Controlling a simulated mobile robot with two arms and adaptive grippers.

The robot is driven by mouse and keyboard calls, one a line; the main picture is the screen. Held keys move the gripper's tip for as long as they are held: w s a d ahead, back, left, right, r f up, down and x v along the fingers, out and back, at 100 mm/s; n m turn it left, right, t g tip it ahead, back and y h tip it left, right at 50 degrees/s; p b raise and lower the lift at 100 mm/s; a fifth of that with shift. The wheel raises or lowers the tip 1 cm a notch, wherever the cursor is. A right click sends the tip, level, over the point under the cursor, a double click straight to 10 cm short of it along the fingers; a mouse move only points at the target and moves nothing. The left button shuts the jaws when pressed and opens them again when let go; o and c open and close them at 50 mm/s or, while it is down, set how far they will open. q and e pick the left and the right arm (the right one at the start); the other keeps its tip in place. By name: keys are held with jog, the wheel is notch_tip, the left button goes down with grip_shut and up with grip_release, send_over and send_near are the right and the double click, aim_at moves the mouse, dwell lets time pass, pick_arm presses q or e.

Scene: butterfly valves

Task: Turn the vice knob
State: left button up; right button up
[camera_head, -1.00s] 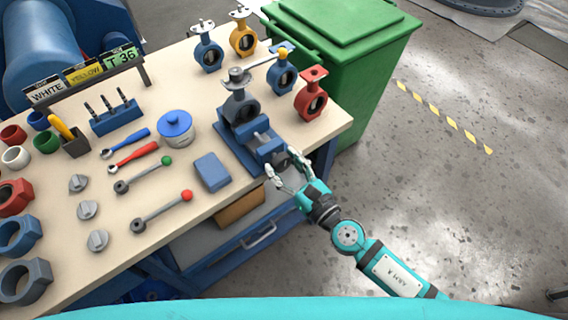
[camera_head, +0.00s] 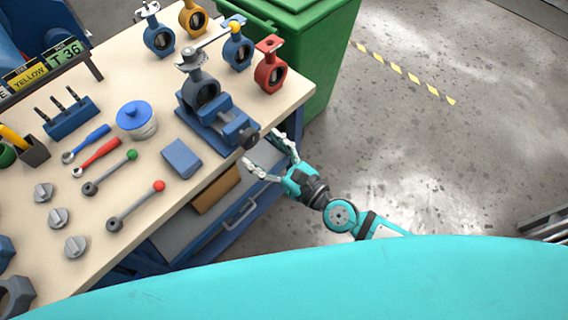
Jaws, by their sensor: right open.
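The blue vice (camera_head: 222,122) stands at the bench's front right edge, with a grey butterfly valve (camera_head: 203,92) in its jaws. A lever with a yellow ball end (camera_head: 234,27) sits across the top of that valve. The dark round vice knob (camera_head: 248,138) sticks out from the vice's front, over the bench edge. My right gripper (camera_head: 267,151) is open, its fingers pointing at the knob from the lower right. The knob is near the fingertips; I cannot tell whether they touch it. My left gripper is not in view.
The bench (camera_head: 112,230) holds a blue box (camera_head: 181,158), a blue-lidded pot (camera_head: 136,119), levers, wrenches and grey knobs. A red valve (camera_head: 269,65) and other coloured valves stand behind the vice.

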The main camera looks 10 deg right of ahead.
jog(key=v, duration=0.8)
